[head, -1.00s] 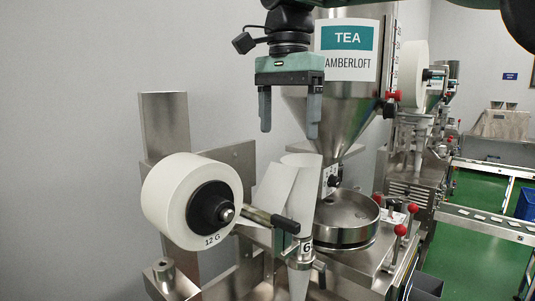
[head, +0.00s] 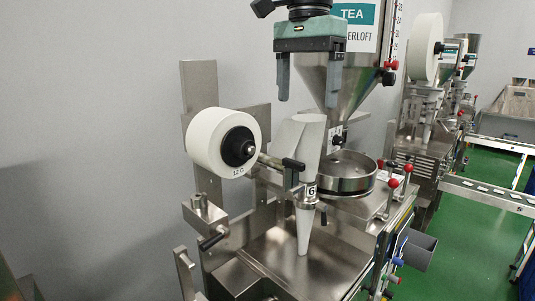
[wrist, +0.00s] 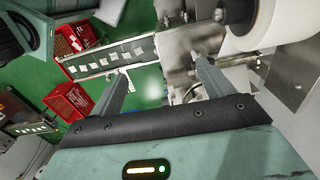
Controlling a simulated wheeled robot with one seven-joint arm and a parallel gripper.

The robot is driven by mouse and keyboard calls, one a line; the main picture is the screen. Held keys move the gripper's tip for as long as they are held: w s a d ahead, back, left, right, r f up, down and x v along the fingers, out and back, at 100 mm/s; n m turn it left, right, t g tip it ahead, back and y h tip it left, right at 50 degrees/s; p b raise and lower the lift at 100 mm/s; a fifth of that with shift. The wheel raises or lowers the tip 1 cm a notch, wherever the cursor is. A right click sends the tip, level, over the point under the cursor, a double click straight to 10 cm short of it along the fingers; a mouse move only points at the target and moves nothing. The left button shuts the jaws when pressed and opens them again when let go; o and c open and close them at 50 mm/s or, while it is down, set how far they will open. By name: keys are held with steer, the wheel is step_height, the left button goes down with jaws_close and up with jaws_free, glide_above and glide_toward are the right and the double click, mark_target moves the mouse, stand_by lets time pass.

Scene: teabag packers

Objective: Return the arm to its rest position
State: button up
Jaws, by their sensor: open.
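My gripper (head: 312,92) hangs at the top of the head view with its two grey fingers pointing down and spread apart, nothing between them. It is in front of the steel hopper with the TEA label (head: 352,14) and above the packing machine. In the wrist view my gripper (wrist: 160,82) also shows open and empty. The gripper touches none of these.
A white film roll (head: 212,140) sits on a spindle at the left. A round steel pan (head: 345,175) and red-knobbed levers (head: 392,180) stand at the right. A conveyor (head: 490,195) crosses the green floor. Red crates (wrist: 68,102) show in the wrist view. The grey wall side is clear.

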steer(key=s+f+n+y+b, duration=0.1)
steer(key=s+f+n+b, duration=0.35)
steer(key=f, duration=0.65)
steer(key=s+f+n+b, duration=0.2)
steer(key=s+f+n, duration=0.3)
steer(key=s+f, duration=0.45)
steer(key=s+d+f+n+b, duration=0.2)
steer(key=s+f, duration=0.4)
steer(key=f, duration=0.3)
steer(key=s+d+f+n+b, duration=0.2)
steer(key=s+d+f+n, duration=0.3)
steer(key=s+f, duration=0.2)
step_height(320, 180, down, 3)
steer(key=shift+d+r, duration=0.1)
steer(key=shift+d, duration=0.3)
